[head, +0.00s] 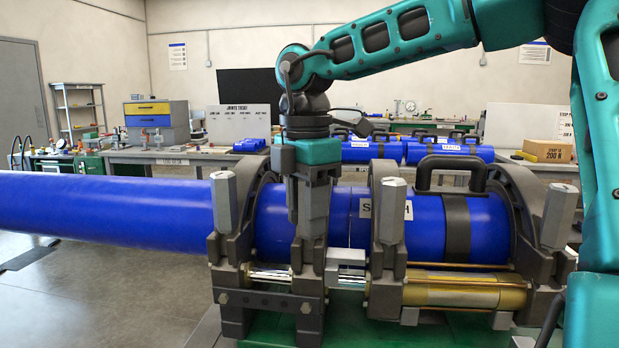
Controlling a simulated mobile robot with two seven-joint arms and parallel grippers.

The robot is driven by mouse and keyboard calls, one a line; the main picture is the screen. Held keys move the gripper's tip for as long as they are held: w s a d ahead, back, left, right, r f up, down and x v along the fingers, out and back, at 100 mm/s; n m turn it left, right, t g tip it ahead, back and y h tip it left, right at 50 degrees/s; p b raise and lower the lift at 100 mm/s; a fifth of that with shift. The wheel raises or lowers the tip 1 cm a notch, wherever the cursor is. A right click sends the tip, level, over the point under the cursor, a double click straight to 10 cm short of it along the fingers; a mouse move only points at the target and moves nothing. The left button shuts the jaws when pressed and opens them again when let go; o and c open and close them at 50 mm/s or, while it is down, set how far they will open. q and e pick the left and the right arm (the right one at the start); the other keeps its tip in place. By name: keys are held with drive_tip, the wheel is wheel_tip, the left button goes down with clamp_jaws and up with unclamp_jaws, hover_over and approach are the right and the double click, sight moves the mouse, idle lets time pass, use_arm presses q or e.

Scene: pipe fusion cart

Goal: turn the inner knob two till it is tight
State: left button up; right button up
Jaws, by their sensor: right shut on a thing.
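Four-sided view aside, the grey knobs (390,212) stand upright on the clamps along the front of the pipe fusion cart. My right gripper (313,180) points straight down over the inner knob (313,212) on the second clamp from the left and is shut on it. The gripper's fingers cover the knob's upper part. No number shows on the knobs, and how tight this one is cannot be seen. My left gripper is out of view.
A long blue pipe (110,214) runs in from the left into the clamps. A second blue pipe piece (487,228) with a black handle (452,165) lies to the right. An outer knob (223,200) stands close on the left. Workbenches are behind.

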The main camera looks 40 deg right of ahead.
drive_tip(key=shift+m, duration=0.9)
drive_tip(key=shift+w+d+m, duration=0.1)
drive_tip(key=shift+m, duration=1.4)
